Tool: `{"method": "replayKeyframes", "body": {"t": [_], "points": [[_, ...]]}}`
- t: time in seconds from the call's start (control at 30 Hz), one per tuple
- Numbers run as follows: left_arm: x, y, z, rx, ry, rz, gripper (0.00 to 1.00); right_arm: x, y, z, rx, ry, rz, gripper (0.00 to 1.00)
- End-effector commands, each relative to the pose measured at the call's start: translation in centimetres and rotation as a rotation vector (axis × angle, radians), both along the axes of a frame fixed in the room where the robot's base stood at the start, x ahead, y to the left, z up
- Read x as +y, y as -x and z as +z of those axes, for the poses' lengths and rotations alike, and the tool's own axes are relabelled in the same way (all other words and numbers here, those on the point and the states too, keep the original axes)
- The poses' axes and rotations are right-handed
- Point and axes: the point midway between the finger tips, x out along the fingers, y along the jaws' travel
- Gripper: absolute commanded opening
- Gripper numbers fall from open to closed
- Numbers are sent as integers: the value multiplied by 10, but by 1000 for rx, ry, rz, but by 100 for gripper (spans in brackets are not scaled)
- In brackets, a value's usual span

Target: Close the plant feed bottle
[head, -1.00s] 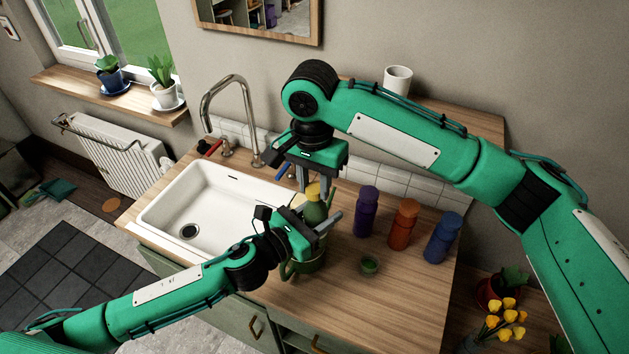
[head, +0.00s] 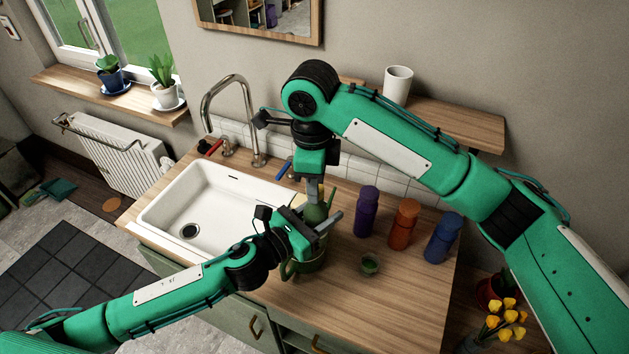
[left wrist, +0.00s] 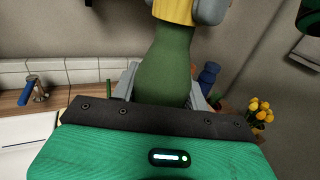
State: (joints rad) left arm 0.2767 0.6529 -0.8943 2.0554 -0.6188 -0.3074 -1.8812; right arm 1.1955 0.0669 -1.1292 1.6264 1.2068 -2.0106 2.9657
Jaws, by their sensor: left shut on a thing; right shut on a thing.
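The plant feed bottle is green (head: 316,214) and stands upright over the counter right of the sink. Its body also shows in the left wrist view (left wrist: 167,62). My left gripper (head: 318,226) is shut around the bottle's body, with a finger on each side. A yellow cap (left wrist: 174,11) sits at the top of the bottle. My right gripper (head: 315,194) comes down from above and is shut on this cap; its grey fingers flank the cap in the left wrist view. In the head view the cap is mostly hidden by the fingers, and its thread cannot be seen.
A dark green vessel (head: 312,262) stands beneath my left gripper, partly hidden. Purple (head: 367,212), orange (head: 403,225) and blue (head: 442,238) bottles stand to the right, near a small green pot (head: 370,265). The sink (head: 165,207) and tap (head: 245,100) are left. The counter's front right is clear.

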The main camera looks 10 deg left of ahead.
Motion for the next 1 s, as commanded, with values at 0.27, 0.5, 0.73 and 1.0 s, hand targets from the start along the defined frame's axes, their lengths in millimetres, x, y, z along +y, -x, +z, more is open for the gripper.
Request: {"method": "replayKeyframes", "body": {"t": [0.27,0.5,0.73,1.0], "points": [[-1,1,0,0,0,-3,0,1,0,1,-2,-3,2,51],[-1,1,0,-1,1,-2,0,0,0,0,-1,-1,3,52],[0,0,1,-1,1,-1,0,1,-2,23,-5,-1,3,52],[0,0,0,-1,1,-1,0,1,-1,45,-1,0,3,52]]}}
